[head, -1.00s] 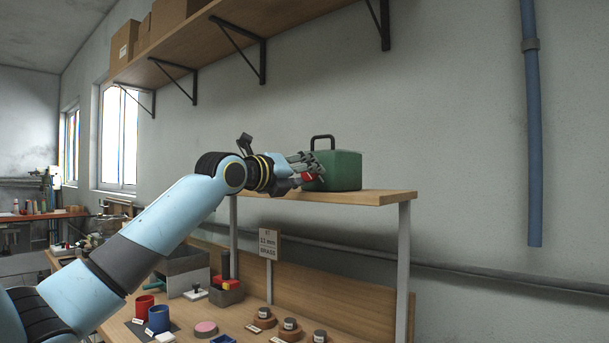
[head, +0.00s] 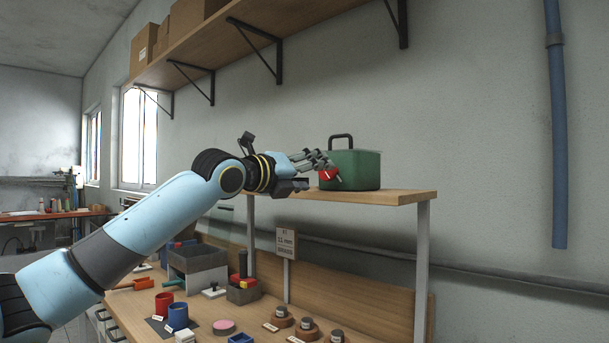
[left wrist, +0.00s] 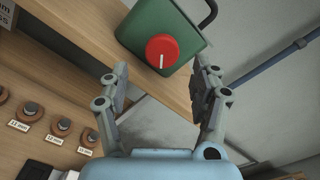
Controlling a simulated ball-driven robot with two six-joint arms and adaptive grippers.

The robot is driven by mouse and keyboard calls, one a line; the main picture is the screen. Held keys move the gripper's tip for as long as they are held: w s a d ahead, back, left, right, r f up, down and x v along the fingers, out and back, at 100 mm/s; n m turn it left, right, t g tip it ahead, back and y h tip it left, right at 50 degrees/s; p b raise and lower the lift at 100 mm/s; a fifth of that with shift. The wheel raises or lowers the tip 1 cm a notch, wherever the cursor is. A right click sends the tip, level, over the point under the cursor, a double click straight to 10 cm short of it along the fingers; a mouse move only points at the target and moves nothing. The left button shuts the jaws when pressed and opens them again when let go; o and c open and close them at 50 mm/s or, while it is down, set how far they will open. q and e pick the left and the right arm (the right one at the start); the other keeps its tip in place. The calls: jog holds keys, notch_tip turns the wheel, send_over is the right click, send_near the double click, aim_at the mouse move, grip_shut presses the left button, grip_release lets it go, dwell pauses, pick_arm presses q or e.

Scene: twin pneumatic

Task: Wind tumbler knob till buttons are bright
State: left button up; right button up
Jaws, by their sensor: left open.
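The green box (head: 352,170) with a black handle stands on the raised wooden shelf. Its round red knob (left wrist: 162,52) with a white pointer line faces my left gripper; the knob also shows in the head view (head: 328,175). My left gripper (left wrist: 165,82) is open and empty, its fingers apart on either side of the line to the knob, a short way off it. In the head view the left gripper (head: 312,172) is beside the box's left face. No lit buttons can be made out on the box. My right gripper is out of view.
The raised shelf (head: 400,197) has bare room right of the box. The bench below holds a red cup (head: 163,303), a blue cup (head: 178,316), a grey bin (head: 205,278) and several labelled round pieces.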

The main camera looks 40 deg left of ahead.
pick_arm(q)
jog(key=shift+s, duration=1.8)
